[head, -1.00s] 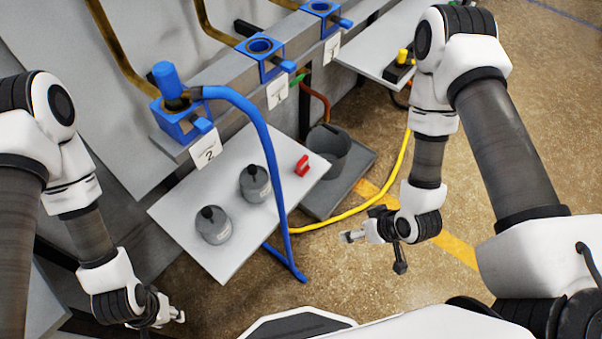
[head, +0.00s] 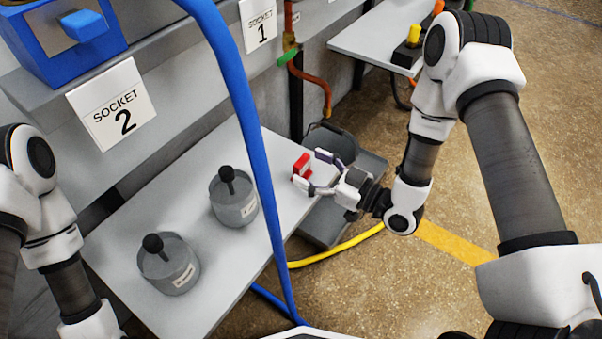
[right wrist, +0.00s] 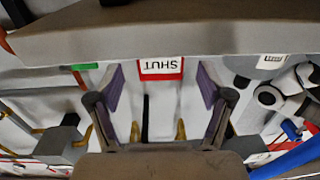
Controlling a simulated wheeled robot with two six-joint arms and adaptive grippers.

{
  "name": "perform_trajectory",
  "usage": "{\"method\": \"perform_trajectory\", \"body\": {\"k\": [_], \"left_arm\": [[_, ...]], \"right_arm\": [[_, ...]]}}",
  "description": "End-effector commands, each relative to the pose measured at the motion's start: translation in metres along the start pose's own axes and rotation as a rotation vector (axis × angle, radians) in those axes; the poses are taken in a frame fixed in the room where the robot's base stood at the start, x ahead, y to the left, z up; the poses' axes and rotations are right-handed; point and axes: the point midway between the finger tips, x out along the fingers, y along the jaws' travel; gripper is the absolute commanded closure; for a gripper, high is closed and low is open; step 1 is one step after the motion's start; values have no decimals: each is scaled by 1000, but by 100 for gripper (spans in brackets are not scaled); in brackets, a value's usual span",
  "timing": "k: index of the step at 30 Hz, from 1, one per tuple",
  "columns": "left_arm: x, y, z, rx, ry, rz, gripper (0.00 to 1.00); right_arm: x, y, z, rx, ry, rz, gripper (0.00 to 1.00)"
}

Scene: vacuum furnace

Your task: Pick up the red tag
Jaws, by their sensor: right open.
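The red tag (head: 302,167) stands near the right end of the grey table (head: 273,150). In the right wrist view the tag (right wrist: 162,67) shows a white face lettered SHUT with a red border. My right gripper (head: 312,171) is open, its two fingers pointing at the tag from the right. In the right wrist view the open fingers (right wrist: 162,79) stand to either side of the tag, with gaps on both sides. I cannot tell how far the tag reaches between them. My left gripper is out of view; only part of its arm shows.
Two grey pots with black knobs (head: 233,197) (head: 168,263) stand on the table. A blue hose (head: 252,140) crosses in front of it. A dark bucket (head: 335,140) in a grey tray (head: 328,228) is behind the gripper. A yellow hose (head: 340,248) lies on the floor.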

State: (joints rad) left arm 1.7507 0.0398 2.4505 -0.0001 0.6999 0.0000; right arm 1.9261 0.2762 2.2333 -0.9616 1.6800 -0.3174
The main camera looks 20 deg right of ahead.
Motion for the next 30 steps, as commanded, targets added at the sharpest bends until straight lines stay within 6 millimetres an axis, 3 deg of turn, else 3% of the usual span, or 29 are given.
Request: {"method": "perform_trajectory", "body": {"k": [1, 4, 11, 15, 16, 30], "left_arm": [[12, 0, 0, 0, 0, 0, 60], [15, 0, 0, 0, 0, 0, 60], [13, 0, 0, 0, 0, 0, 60], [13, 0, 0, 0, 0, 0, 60], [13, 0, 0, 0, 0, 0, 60], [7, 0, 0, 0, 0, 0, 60]], "right_arm": [[10, -2, 5, -5, 1, -6, 21], [24, -2, 3, -2, -1, -3, 21], [26, 0, 1, 1, -2, 1, 21], [26, -1, 1, 1, -2, 1, 70], [26, -1, 1, 1, -2, 1, 75], [28, 1, -5, 0, -2, 1, 76]]}}
